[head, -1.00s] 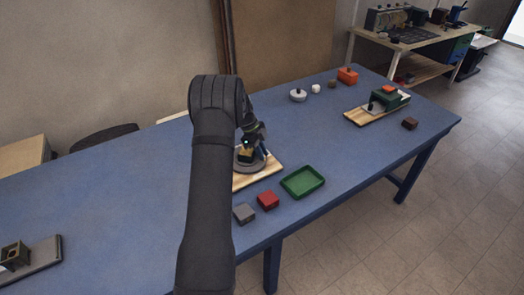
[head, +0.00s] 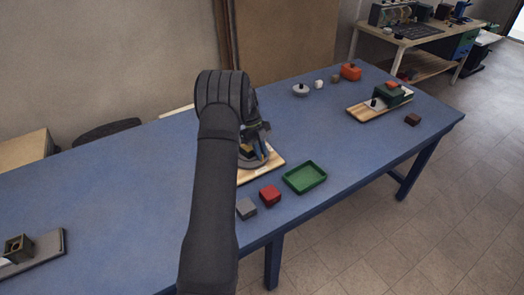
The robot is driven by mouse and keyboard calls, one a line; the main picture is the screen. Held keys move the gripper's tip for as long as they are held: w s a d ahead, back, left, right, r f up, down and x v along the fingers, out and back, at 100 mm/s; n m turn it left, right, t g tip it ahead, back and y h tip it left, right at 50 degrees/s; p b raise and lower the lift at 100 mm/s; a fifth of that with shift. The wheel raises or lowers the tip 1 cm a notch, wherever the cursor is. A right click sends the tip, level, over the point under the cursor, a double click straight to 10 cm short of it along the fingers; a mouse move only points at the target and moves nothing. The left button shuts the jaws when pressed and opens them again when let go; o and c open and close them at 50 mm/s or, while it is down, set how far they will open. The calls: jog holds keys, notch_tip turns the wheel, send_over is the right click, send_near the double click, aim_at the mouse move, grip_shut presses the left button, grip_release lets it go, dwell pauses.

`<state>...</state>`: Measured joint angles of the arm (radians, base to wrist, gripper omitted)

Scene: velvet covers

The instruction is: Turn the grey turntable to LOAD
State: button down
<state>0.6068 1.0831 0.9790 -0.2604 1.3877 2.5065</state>
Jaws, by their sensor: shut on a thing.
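The grey turntable (head: 255,163) is a low round disc on a light wooden board (head: 272,166), left of the table's middle. A small yellow and dark block shows on its top, partly covered. My gripper (head: 264,151) is right over the turntable, pointing down, and is shut on a part of it. The held part is too small and too covered to make out. My arm hides the turntable's left side, and no LOAD mark can be read.
A green tray (head: 305,177), a red block (head: 270,195) and a grey block (head: 246,208) lie in front of the turntable. A green device (head: 392,95) on a board, an orange box (head: 351,72) and small items stand farther right.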

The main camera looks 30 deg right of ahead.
jog(key=shift+s+a+m+y, duration=0.1)
jog(key=shift+a+m+y, duration=0.3)
jog(key=shift+m, duration=0.4)
jog(key=shift+a+m+y, duration=0.2)
jog(key=shift+a+m, duration=0.25)
jog(key=shift+m, duration=0.35)
jog(key=shift+a+m, duration=0.2)
jog(key=shift+m, duration=0.1)
jog(key=c, duration=1.4)
grip_release()
jog(key=v, duration=1.7)
jog(key=shift+d, duration=0.3)
jog(key=shift+r, duration=0.15)
jog(key=x, duration=1.7)
jog(key=shift+a, duration=0.2)
